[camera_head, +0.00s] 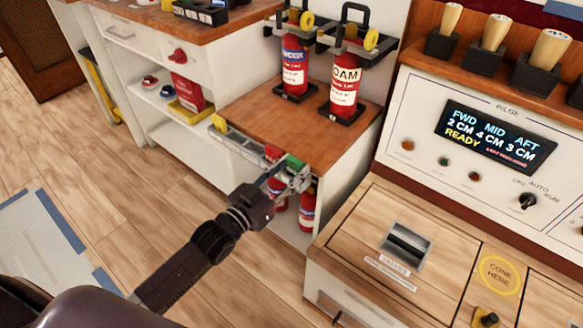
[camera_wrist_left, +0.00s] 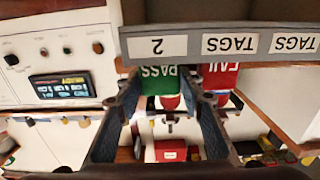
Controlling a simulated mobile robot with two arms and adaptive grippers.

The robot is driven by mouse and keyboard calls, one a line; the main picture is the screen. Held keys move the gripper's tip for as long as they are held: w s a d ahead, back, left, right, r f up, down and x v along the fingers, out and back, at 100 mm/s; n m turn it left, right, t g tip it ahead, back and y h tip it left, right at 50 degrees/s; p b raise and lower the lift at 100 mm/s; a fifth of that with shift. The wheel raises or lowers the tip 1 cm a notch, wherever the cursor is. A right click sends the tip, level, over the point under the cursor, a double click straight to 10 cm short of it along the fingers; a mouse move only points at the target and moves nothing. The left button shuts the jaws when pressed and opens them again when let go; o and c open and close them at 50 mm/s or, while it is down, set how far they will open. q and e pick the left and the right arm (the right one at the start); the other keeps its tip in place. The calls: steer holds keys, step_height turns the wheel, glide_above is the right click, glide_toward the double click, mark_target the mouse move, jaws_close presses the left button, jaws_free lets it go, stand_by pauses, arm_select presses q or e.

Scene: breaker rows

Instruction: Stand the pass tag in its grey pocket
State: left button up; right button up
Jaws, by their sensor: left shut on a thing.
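The pass tag is green with white lettering and shows in the head view (camera_head: 295,163) at the right end of a grey pocket rail (camera_head: 240,144). My left gripper (camera_head: 288,180) is shut on it. In the left wrist view, which is upside down, the pass tag (camera_wrist_left: 163,78) sits between the fingers of the gripper (camera_wrist_left: 168,118). Its lower part is hidden behind the labelled grey rail front (camera_wrist_left: 200,45); I cannot tell how deep it stands. A red fail tag (camera_wrist_left: 219,78) stands beside it. My right gripper is not in view.
A yellow tag (camera_head: 219,122) stands at the rail's far left end. Two red extinguishers (camera_head: 293,68) (camera_head: 344,88) stand on the wooden top behind the rail. More red cylinders (camera_head: 307,210) sit below it. A bilge panel (camera_head: 470,140) is at right.

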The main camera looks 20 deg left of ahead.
arm_select(q)
steer(key=shift+f, duration=0.15)
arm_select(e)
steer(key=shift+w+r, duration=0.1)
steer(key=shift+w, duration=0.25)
arm_select(q)
steer(key=o, duration=1)
steer(key=shift+s, duration=0.15)
steer(key=v, duration=1.1)
steer(key=shift+s, duration=0.35)
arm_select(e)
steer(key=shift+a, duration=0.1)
arm_select(q)
steer(key=shift+a, duration=0.1)
